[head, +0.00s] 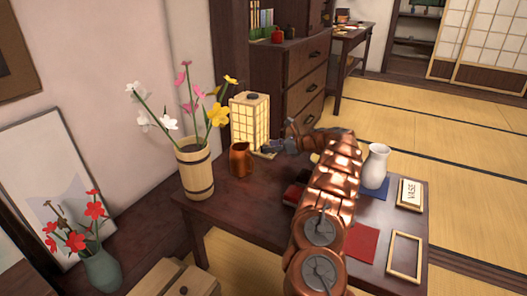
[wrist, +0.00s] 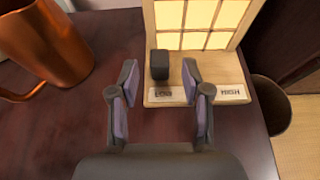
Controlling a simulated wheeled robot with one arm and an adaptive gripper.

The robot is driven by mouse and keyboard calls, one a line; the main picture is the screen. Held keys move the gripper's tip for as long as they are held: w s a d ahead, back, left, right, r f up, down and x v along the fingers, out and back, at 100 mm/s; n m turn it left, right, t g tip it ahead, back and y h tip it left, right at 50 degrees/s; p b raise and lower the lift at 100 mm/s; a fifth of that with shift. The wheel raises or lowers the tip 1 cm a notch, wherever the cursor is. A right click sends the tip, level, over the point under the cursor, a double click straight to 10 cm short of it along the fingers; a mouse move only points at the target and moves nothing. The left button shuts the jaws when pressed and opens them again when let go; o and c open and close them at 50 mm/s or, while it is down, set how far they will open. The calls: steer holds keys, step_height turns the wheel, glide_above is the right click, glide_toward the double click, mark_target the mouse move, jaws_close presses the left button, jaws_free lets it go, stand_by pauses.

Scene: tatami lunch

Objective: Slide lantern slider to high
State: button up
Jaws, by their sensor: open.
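The lantern (head: 249,118) is lit, with cream paper panels in a pale wood frame, at the back of the dark table. Its lower panel and wooden base (wrist: 208,76) fill the upper middle of the wrist view. A dark slider knob (wrist: 159,64) stands on the base above the left label (wrist: 170,93), which seems to read LOW upside down. The right label (wrist: 231,92) seems to read HIGH. My gripper (wrist: 159,72) is open, its fingertips on either side of the knob with gaps showing. In the head view my gripper (head: 272,148) is at the lantern's foot.
A copper mug (wrist: 45,45) stands left of my gripper; it also shows in the head view (head: 241,160). A wooden flower bucket (head: 195,170) is farther left. A round dark container (wrist: 269,105) lies right of the base. A white vase (head: 375,166) stands right of my arm.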

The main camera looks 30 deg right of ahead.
mark_target(264, 146)
steer(key=shift+b+x, duration=0.35)
steer(key=shift+x, duration=0.9)
steer(key=shift+w+a+f, duration=0.2)
steer(key=shift+w+a, duration=0.05)
steer(key=shift+w, duration=0.25)
jaws_close()
